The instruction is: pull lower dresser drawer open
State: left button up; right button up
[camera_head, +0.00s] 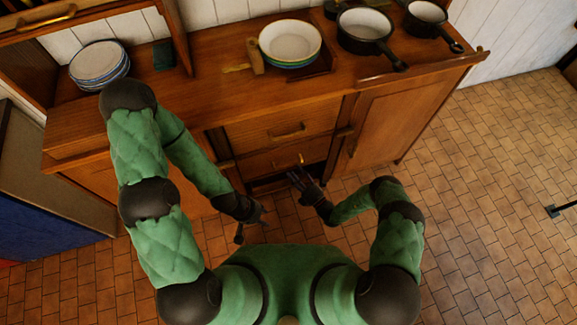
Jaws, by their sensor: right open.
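The wooden dresser has an upper drawer (262,133) with a brass handle (288,131). The lower drawer (262,162) is just below it, and its handle (301,159) shows only in part. A dark recess lies under the lower drawer front; I cannot tell whether this drawer stands slightly out. My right gripper (298,175) is open and empty, its fingers pointing up toward the lower drawer handle, close below it. Contact cannot be made out. My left gripper (252,228) is open and empty, lower and to the left, over the floor in front of the dresser.
On the dresser top (205,100) stand stacked plates (100,62), stacked bowls (290,42) on a board, and two dark pans (364,27) (427,12). A cupboard door (385,125) is right of the drawers.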

aim_at(289, 166)
jog(key=shift+x, duration=2.5)
grip_shut()
